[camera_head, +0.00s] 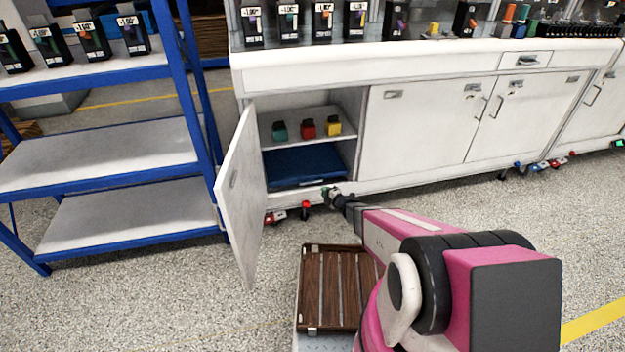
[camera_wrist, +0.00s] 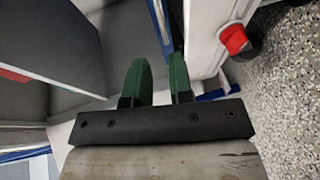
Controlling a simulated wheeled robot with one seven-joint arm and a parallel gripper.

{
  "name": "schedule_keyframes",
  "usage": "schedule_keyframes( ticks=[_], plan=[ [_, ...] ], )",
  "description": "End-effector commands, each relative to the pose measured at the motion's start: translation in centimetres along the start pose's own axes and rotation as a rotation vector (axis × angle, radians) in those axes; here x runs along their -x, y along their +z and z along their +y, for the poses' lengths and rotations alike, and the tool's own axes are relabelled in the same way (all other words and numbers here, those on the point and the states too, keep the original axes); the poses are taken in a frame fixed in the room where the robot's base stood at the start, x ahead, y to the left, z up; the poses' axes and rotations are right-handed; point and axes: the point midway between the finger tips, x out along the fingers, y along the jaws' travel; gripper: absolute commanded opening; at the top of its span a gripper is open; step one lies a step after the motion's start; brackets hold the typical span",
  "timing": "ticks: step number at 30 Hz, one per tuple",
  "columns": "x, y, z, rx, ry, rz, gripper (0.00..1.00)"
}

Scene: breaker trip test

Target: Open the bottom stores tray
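A blue tray (camera_head: 300,166) lies on the bottom level of the open cabinet (camera_head: 360,100), below the shelf. It appears to sit inside the compartment. My gripper (camera_head: 328,191) is low in front of the cabinet, near the compartment's lower right corner. In the wrist view its two green fingers (camera_wrist: 160,78) are apart, with nothing visible held between them. A narrow blue strip (camera_wrist: 158,22) shows beyond the fingertips; I cannot tell for sure whether it is the tray.
The cabinet door (camera_head: 240,190) stands open on the left. Small boxes, including a red one (camera_head: 308,129), stand on the inner shelf (camera_head: 290,144). A red caster part (camera_wrist: 235,38) shows right of the fingers. A slatted brown rack (camera_head: 335,285) and blue shelving (camera_head: 100,185) are nearby.

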Motion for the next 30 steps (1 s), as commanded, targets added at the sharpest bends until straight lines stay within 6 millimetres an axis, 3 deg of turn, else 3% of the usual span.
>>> schedule_keyframes(
  ticks=[8, 24, 30],
  plan=[
    [-1.3, -0.5, -0.5, 0.018, 0.011, 0.027, 0.21],
    [-9.8, -0.6, -0.4, 0.015, 0.011, 0.025, 0.21],
    [-11.0, -0.7, -0.3, 0.014, 0.011, 0.024, 0.21]
  ],
)
